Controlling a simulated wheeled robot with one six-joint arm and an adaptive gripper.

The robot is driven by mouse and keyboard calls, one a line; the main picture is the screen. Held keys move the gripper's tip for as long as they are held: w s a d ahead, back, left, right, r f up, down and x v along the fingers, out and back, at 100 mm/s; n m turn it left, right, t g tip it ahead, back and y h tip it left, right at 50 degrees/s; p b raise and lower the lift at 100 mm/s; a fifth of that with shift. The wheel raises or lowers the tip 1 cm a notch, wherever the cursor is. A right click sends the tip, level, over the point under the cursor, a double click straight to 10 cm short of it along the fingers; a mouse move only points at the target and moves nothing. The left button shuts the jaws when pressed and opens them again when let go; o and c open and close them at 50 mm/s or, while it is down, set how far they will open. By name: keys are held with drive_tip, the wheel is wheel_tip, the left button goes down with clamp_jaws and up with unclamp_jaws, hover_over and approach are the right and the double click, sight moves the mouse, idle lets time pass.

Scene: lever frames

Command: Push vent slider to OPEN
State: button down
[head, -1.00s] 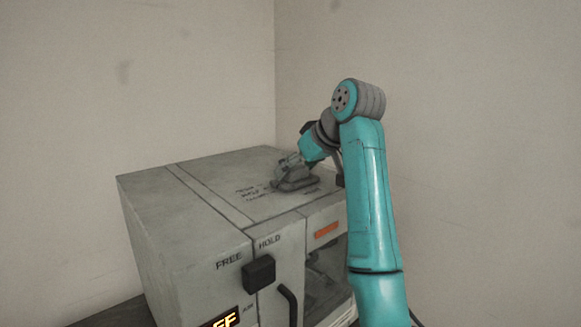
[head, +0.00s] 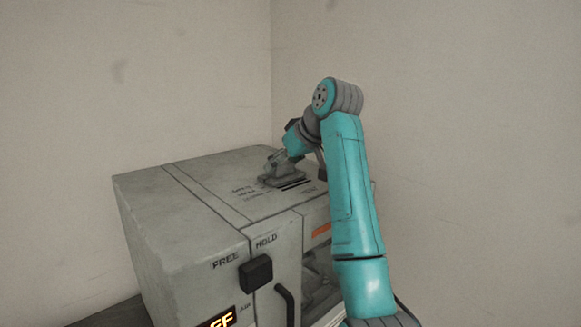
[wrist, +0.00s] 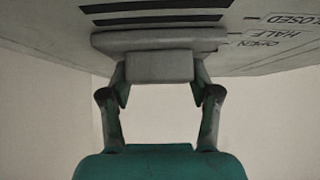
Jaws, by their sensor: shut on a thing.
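The vent slider is a grey plate with a raised block on top of the grey cabinet; the block (wrist: 160,66) fills the middle of the wrist view. My gripper (wrist: 160,85) is shut on this block, one finger at each side. In the head view my gripper (head: 281,163) is at the slider plate (head: 283,181), which it partly hides. Dark vent slots (wrist: 155,12) lie uncovered beyond the plate. The labels CLOSED, HALF and OPEN (wrist: 266,47) run along the right; the plate lies beside the HALF and OPEN marks.
The cabinet (head: 185,215) has a black knob (head: 256,273) by FREE and HOLD, a dark curved handle (head: 287,303) and a lit display (head: 216,320) at its front. Bare walls (head: 200,70) stand behind. The cabinet top left of the slider is clear.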

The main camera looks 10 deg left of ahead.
drive_tip(key=shift+w+a, duration=0.5)
drive_tip(key=shift+a, duration=0.15)
drive_tip(key=shift+c, duration=1.2)
unclamp_jaws()
drive_tip(key=shift+w+a, duration=0.1)
drive_tip(key=shift+a, duration=0.05)
drive_tip(key=v, duration=1.2)
